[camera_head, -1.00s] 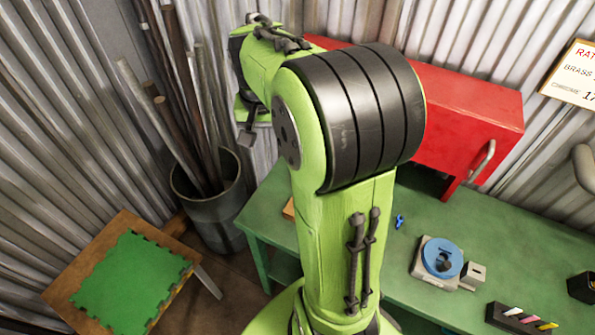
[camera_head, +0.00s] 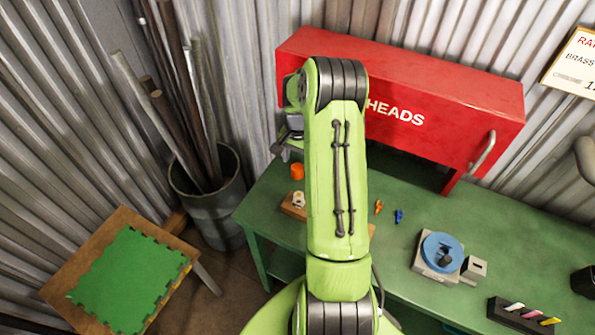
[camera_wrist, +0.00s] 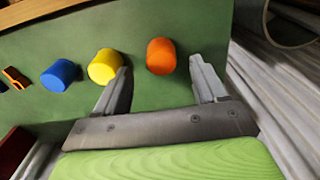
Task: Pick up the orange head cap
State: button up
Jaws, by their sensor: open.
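The orange head cap (camera_head: 297,171) is a short orange cylinder on the green bench at its left end, below the red cabinet. In the wrist view the orange cap (camera_wrist: 161,56) lies ahead of my gripper (camera_wrist: 160,75), between the lines of its two fingers and apart from both. The fingers are spread with nothing between them. In the head view my gripper (camera_head: 284,148) shows only in part beside the arm, above and left of the cap. A yellow cap (camera_wrist: 104,67) sits just beside the left finger's tip in the wrist view.
A blue cap (camera_wrist: 61,75) stands beyond the yellow one. The red cabinet (camera_head: 440,90) marked HEADS overhangs the bench (camera_head: 400,270). A wooden block (camera_head: 293,207) lies near the orange cap. A bin of pipes (camera_head: 212,215) stands left of the bench.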

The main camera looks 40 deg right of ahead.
aim_at(298, 166)
notch_tip(298, 166, down, 4)
jog(key=shift+w+f+b, duration=0.15)
jog(key=shift+f+b, duration=0.1)
jog(key=shift+b, duration=0.1)
jog(key=shift+r, duration=0.1)
jog(key=c, duration=1)
